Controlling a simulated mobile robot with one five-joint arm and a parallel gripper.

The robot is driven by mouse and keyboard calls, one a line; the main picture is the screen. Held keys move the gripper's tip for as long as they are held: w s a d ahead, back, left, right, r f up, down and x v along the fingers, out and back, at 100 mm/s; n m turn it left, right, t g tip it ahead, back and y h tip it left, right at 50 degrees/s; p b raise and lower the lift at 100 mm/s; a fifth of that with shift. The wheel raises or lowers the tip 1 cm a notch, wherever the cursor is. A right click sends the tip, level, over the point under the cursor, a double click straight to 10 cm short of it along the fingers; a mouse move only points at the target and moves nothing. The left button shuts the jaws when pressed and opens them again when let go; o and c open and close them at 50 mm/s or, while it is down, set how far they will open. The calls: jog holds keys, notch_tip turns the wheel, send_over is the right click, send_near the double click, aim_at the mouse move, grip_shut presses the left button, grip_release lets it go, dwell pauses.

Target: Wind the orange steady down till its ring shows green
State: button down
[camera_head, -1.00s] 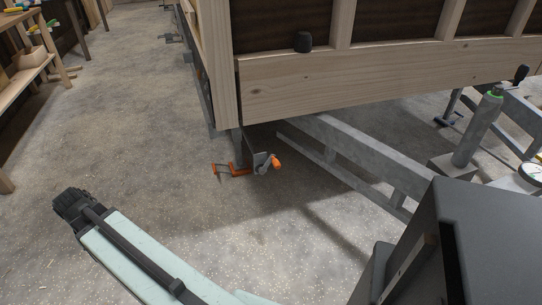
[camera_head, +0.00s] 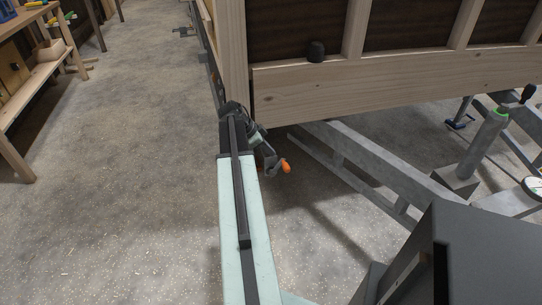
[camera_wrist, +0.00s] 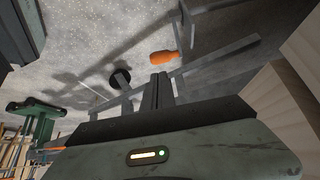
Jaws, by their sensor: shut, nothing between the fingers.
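The orange steady under the hut's near corner is mostly hidden behind my arm in the head view; its orange crank handle (camera_head: 286,166) shows just right of the arm's end. In the wrist view the same orange handle (camera_wrist: 163,57) lies a little beyond my fingertips, with a gap between them in the picture. My gripper (camera_wrist: 158,78) is shut and empty. In the head view my gripper is by the steady, just left of the handle, its fingers hard to make out. I cannot see the steady's ring or its foot.
The hut's wooden wall (camera_head: 380,85) stands above and to the right. Grey chassis rails (camera_head: 360,165) run under it. A grey post (camera_head: 482,145) with a green ring stands at the right. A wooden bench (camera_head: 25,90) is far left. The concrete floor (camera_head: 130,200) is open at left.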

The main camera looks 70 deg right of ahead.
aim_at(285, 165)
jog(key=b+x, duration=0.7)
jog(key=x, duration=0.4)
jog(key=shift+b, duration=0.3)
jog(key=shift+r, duration=0.1)
jog(key=shift+w, duration=0.1)
